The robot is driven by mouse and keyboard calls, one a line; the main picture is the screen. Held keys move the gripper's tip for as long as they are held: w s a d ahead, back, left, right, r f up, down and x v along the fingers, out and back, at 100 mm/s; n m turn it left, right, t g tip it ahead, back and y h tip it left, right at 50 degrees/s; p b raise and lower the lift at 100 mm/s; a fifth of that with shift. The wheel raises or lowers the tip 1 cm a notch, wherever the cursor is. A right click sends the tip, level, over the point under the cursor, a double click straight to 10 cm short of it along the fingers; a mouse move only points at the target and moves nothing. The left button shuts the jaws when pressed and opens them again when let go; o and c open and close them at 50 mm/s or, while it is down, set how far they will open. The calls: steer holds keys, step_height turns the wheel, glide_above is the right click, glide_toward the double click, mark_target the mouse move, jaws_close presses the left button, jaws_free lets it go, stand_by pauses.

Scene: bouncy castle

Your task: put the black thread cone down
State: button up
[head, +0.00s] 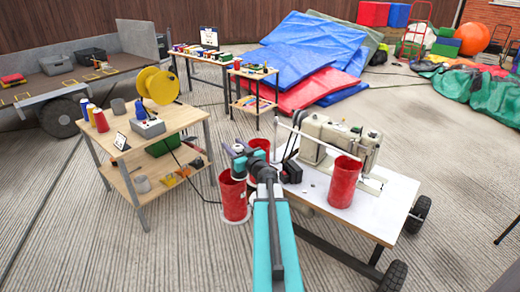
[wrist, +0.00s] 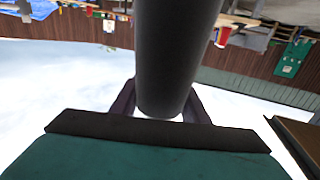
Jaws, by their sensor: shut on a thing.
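The black thread cone (wrist: 172,60) fills the middle of the wrist view as a dark tapered cylinder. My gripper (wrist: 160,108) is shut on it, with one finger on each side. In the head view my gripper (head: 240,153) is in the air, in front of the red bins and left of the sewing machine cart. The cone is hard to make out there, small and partly hidden by my gripper and arm.
A wooden table (head: 180,118) at left holds thread cones, a grey cone (head: 118,107), a yellow reel (head: 159,86) and a grey box. A white-topped cart (head: 385,205) at right carries a sewing machine (head: 335,135) and a red bin (head: 344,183). Another red bin (head: 233,197) stands left of my arm.

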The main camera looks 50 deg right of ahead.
steer(key=w+a+n+y+b, duration=0.1)
steer(key=w+a+n+y, duration=0.2)
steer(key=a, duration=0.7)
steer(key=w+a+r+n+y+b, duration=0.1)
steer(key=a+n+y, duration=0.1)
steer(key=a+y, duration=0.5)
steer(key=w+a+n+y+b, duration=0.1)
steer(key=w+a+n+y, duration=0.15)
steer(key=a, duration=0.95)
steer(key=s+a+r+n+g+y+p, duration=0.2)
steer(key=a+p, duration=0.2)
steer(key=a, duration=0.3)
steer(key=s+a+r+n+g+y+p, duration=0.2)
steer(key=a+y+p, duration=0.1)
steer(key=a, duration=0.5)
steer(key=s+a+r+n+g+y+p, duration=0.1)
steer(key=a+r+n+g+y+p, duration=0.1)
steer(key=a+p, duration=0.3)
steer(key=a, duration=0.3)
steer(key=shift+s+n+g+p, duration=0.3)
steer(key=shift+s+n+g, duration=0.05)
steer(key=shift+s+g, duration=0.05)
steer(key=shift+y, duration=0.25)
steer(key=shift+w, duration=0.1)
